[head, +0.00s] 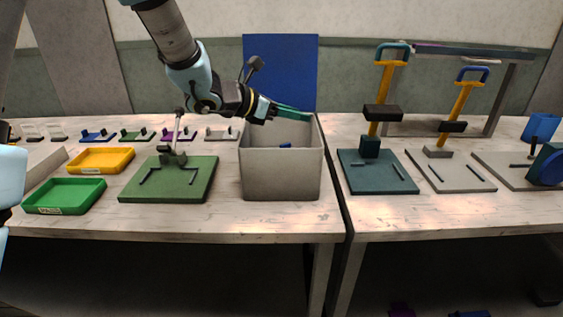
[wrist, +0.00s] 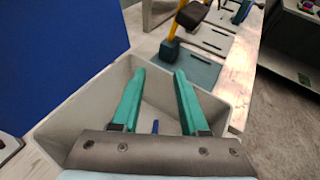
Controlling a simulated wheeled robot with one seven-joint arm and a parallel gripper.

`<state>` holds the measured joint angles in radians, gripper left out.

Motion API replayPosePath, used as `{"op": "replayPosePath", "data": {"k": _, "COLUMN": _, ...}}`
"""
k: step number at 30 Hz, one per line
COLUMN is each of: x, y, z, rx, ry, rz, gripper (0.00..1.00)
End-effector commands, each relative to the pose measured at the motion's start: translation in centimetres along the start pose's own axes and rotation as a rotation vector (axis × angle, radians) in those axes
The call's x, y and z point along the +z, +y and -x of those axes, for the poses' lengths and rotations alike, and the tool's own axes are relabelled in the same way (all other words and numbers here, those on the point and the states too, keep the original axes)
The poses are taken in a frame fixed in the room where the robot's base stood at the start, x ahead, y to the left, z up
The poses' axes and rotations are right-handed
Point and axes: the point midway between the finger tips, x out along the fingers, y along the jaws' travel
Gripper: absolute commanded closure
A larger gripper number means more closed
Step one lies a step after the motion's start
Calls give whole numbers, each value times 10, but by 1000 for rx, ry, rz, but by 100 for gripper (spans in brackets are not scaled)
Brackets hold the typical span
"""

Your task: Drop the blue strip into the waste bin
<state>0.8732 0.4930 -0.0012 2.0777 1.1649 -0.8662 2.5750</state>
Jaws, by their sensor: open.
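The waste bin (head: 280,178) is a grey open-topped box near the right end of the left table; it also fills the middle of the wrist view (wrist: 225,112). My gripper (head: 308,116) is over the bin's opening, its green fingers apart with nothing between the tips; they also show in the wrist view (wrist: 161,74). A small blue piece, seemingly the blue strip (head: 285,145), is inside the bin, below the gripper and apart from it. In the wrist view the blue strip (wrist: 155,127) is partly hidden by the gripper's body.
A blue upright panel (head: 280,70) stands behind the bin. A green plate with a lever press (head: 195,185) is left of it, with yellow (head: 100,160) and green (head: 65,196) trays. Orange-handled presses (head: 378,110) stand on the right table, across a narrow gap.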

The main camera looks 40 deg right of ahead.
Motion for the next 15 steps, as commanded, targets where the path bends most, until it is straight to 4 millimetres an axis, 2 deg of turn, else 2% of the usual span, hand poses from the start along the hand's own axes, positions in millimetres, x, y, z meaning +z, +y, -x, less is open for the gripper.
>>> {"op": "replayPosePath", "data": {"k": 5, "x": 0, "y": 0, "z": 3, "rx": 1, "ry": 0, "rz": 0, "gripper": 56}}
{"op": "replayPosePath", "data": {"k": 8, "x": -1, "y": 1, "z": 12, "rx": 2, "ry": -1, "rz": -1, "gripper": 56}}
{"op": "replayPosePath", "data": {"k": 15, "x": -3, "y": 1, "z": 58, "rx": 5, "ry": -2, "rz": -2, "gripper": 56}}
